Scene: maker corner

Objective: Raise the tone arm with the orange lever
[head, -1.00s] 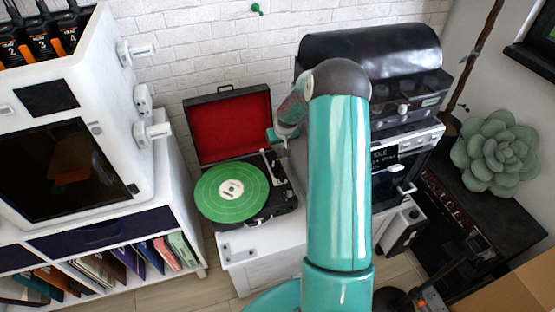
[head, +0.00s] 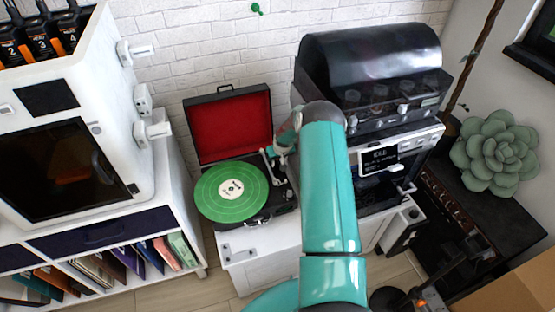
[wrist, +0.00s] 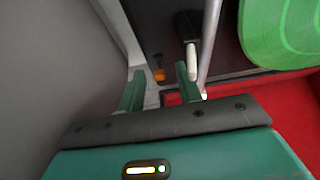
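The record player (head: 250,224) stands with its red-lined lid open and a green record (head: 228,194) on its platter. Its pale tone arm (head: 267,164) lies at the record's right; in the wrist view it is a silver tube (wrist: 208,45) just right of my gripper. The small orange lever (wrist: 158,74) shows between my gripper's two green fingers (wrist: 159,77). The fingers are apart, with a gap on both sides of the lever; I cannot tell how deep the lever sits between them. In the head view the lever is hidden behind my arm.
A dark-hooded machine (head: 370,62) with a display stands close to my arm's right. A white cabinet-like machine (head: 75,130) stands at the left on shelves. The open lid (head: 230,125) rises behind the platter. A succulent (head: 495,150) is at the far right.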

